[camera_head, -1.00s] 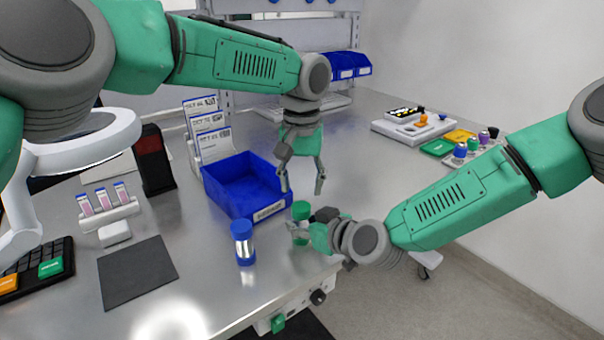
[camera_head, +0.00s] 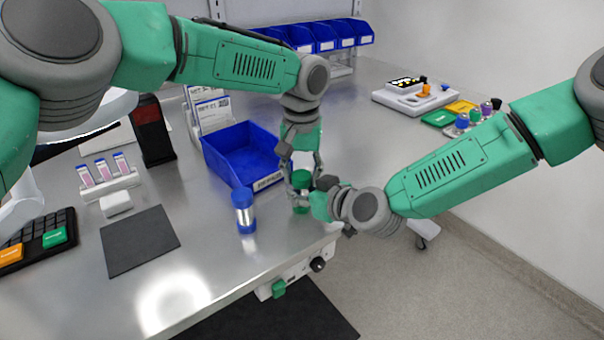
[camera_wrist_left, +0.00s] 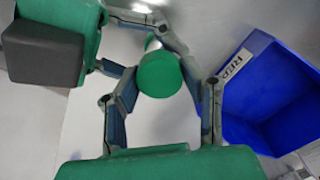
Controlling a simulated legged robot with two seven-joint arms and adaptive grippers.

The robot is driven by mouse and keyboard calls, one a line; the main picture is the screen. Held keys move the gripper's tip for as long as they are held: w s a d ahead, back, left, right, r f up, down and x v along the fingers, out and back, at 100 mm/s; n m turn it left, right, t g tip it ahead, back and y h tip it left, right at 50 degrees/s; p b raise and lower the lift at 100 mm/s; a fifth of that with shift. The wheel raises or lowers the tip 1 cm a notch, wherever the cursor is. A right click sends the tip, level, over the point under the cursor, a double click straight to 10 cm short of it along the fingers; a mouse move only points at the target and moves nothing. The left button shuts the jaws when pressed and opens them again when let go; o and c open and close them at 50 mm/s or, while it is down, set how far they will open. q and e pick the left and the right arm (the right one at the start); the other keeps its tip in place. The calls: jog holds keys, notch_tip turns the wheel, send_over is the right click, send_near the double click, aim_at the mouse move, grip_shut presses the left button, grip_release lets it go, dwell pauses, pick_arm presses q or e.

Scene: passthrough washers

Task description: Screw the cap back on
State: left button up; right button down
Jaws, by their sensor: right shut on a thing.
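A green-capped tube (camera_head: 301,208) is upright near the table's front edge, beside the blue bin. My right gripper (camera_head: 306,197) is shut on its body from the right. The green cap (camera_head: 300,177) is at the tube's top; whether it is seated is unclear. My left gripper (camera_head: 301,172) points down over the cap. In the left wrist view its open fingers (camera_wrist_left: 161,90) are on either side of the round green cap (camera_wrist_left: 159,74); contact is unclear. My right gripper's fingers also show beyond the cap there, hiding most of the tube's body.
A blue-capped tube (camera_head: 244,212) stands just left of the grippers. The blue bin (camera_head: 228,172) is behind it. A dark mat (camera_head: 139,240), a small rack of pink-labelled tubes (camera_head: 110,181) and a keypad (camera_head: 38,240) are farther left.

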pick_arm(q)
jog(key=m, duration=0.5)
jog(key=shift+m, duration=0.4)
jog(key=o, duration=1.3)
jog(key=shift+r, duration=2.25)
jog(key=shift+d+r, duration=0.1)
jog(key=shift+r, duration=0.05)
jog(key=c, duration=0.3)
jog(key=shift+r+n, duration=0.7)
jog(key=shift+r, duration=1.05)
